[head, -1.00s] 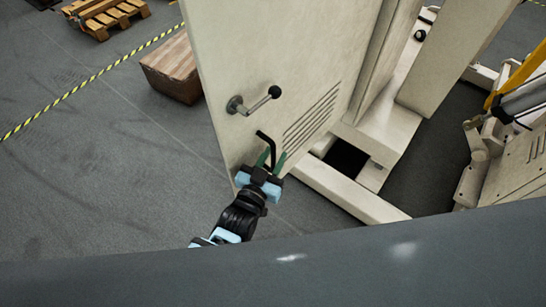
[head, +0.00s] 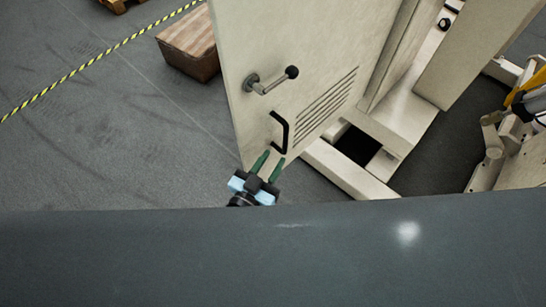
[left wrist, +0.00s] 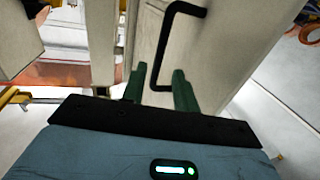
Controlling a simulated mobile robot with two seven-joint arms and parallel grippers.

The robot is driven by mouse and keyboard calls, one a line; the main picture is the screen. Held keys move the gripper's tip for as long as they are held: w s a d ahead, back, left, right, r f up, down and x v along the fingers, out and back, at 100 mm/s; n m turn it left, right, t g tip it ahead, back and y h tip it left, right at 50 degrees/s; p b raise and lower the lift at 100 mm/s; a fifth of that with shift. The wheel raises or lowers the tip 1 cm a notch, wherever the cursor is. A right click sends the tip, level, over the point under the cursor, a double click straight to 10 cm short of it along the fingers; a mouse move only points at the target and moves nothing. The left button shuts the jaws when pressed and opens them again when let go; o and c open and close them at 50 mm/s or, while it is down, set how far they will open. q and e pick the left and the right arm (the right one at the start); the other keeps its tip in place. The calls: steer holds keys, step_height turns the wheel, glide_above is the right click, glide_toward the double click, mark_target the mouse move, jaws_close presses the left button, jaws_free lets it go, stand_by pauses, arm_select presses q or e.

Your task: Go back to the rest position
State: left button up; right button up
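My left gripper (head: 267,166) is open and empty in the head view, low in front of a cream cabinet door (head: 290,40). Its two green fingers also show in the left wrist view (left wrist: 159,80), spread apart. The door's black handle (head: 284,132) lies just beyond the fingertips; in the left wrist view the handle (left wrist: 166,40) rises ahead of and between the fingers. It looks apart from them, though contact is hard to judge. My right gripper is in neither view.
The door stands open, with a lever and black knob (head: 270,81) above the handle. A cardboard-brown box (head: 190,47) sits on the floor behind it, near yellow-black tape (head: 95,60). Yellow and grey machinery (head: 520,115) stands at the right. Grey floor at left is clear.

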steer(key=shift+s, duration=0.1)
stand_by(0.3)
